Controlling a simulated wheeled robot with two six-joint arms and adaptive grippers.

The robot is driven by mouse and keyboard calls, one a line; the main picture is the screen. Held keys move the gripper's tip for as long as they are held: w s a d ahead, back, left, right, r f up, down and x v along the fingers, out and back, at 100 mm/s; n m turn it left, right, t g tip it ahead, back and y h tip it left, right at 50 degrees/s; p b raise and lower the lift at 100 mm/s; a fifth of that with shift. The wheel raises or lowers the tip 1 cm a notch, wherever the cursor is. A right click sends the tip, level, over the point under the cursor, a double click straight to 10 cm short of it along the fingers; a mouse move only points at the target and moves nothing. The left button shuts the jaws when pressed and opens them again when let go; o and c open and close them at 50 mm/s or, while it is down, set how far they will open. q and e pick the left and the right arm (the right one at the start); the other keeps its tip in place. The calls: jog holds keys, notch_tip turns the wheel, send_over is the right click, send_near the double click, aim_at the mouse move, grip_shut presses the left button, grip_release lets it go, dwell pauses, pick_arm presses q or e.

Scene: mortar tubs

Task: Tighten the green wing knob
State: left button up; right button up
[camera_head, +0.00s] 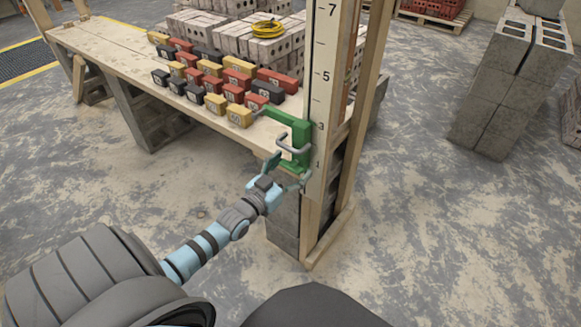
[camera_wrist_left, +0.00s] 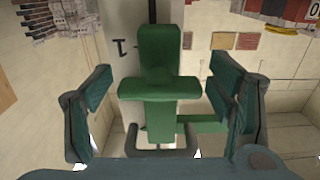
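A green clamp (camera_head: 300,132) with a grey bar handle is fixed at the near end of the plank bench, beside the numbered post. In the left wrist view, the green wing knob (camera_wrist_left: 160,87) is a cross shape with two side wings, in the middle of the picture. My left gripper (camera_head: 288,170) reaches to the clamp's lower part. In the left wrist view, its two fingers (camera_wrist_left: 160,108) stand wide apart, one on each side of the knob, with gaps to both wings. How near the fingertips are in depth is hard to tell. My right gripper is out of view.
The plank bench (camera_head: 112,58) holds several numbered coloured blocks (camera_head: 213,103) close behind the clamp. The upright numbered post (camera_head: 323,80) stands just right of the clamp. Grey blocks (camera_head: 500,90) stand at the right; the floor between is clear.

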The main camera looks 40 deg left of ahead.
pick_arm(q)
jog(key=s, duration=1.2)
jog(key=shift+d, duration=0.15)
